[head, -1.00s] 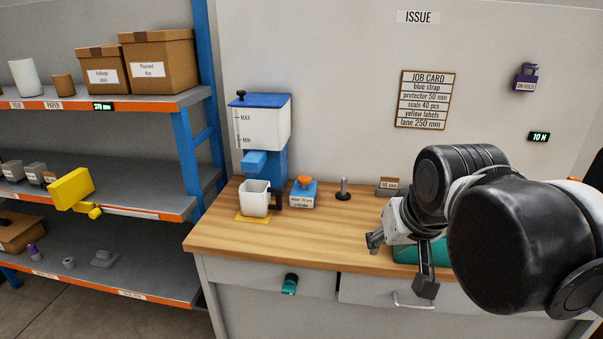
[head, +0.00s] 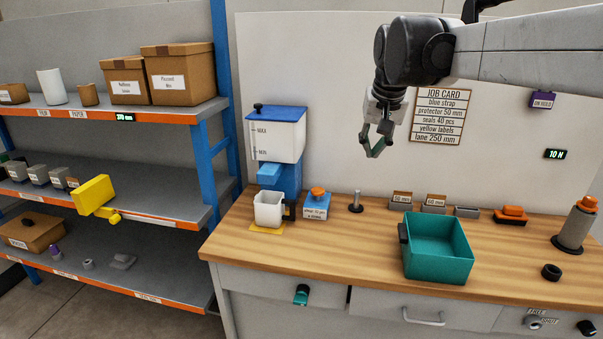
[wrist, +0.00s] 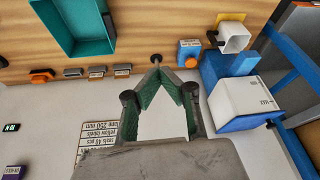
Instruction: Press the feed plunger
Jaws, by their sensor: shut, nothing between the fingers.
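A blue block with an orange knob on top, which looks like the feed plunger (head: 318,193), stands on the bench beside the dispenser; it also shows in the wrist view (wrist: 190,44). The dispenser (head: 276,135) has a white hopper with MAX and MIN marks, a blue lid and a blue spout. A white cup (head: 268,210) with a dark handle stands below the spout on a yellow pad. My gripper (head: 374,152) is shut and empty, in the air above and to the right of the plunger, apart from it. In the wrist view its fingertips (wrist: 158,76) meet near the metal post's image.
A short metal post (head: 356,202) stands right of the plunger. A teal bin (head: 437,248) is further right, with small labelled holders behind it. An orange-topped grey cylinder (head: 575,225) is at the far right. A shelf rack (head: 150,210) stands left.

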